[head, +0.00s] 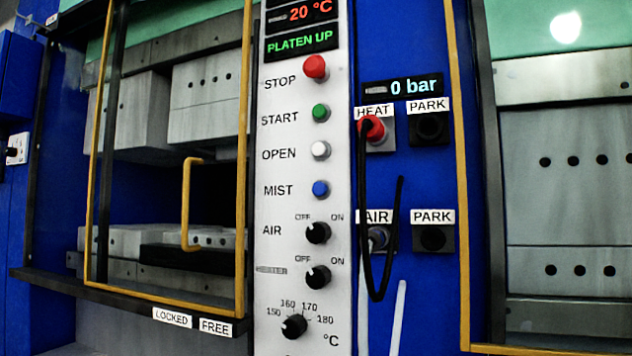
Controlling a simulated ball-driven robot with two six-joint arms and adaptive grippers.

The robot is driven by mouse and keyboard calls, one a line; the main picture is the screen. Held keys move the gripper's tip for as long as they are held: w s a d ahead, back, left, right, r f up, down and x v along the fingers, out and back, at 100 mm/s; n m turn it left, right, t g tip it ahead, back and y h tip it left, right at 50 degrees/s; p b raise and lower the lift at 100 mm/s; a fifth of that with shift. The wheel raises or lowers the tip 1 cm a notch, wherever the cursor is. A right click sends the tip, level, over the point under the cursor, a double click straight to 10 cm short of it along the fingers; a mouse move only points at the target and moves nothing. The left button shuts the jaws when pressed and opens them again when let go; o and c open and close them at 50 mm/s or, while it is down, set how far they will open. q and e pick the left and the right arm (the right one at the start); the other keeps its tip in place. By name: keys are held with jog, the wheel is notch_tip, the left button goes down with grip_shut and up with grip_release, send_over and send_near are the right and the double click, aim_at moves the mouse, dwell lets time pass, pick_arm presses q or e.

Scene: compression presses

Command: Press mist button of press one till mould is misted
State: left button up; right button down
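The mist button (321,189) is a small blue round button on the light grey control panel (281,210), beside the printed word MIST. The panel belongs to the press (200,95) at the left. Its display (300,40) reads PLATEN UP, with 20 °C above it. The lower mould half (122,241) shows behind the yellow-framed guard (245,180), with a dark gap above it. I cannot tell whether the mould is misted. Neither of my grippers is in the head view.
A red stop button (315,67), green start button (321,113) and white open button (320,150) sit above the blue one. Dark knobs (317,233) sit below. Right of the panel, a black cable loop (362,220) hangs from the HEAT socket. A second press (560,180) stands at the right.

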jog(key=shift+a, duration=0.3)
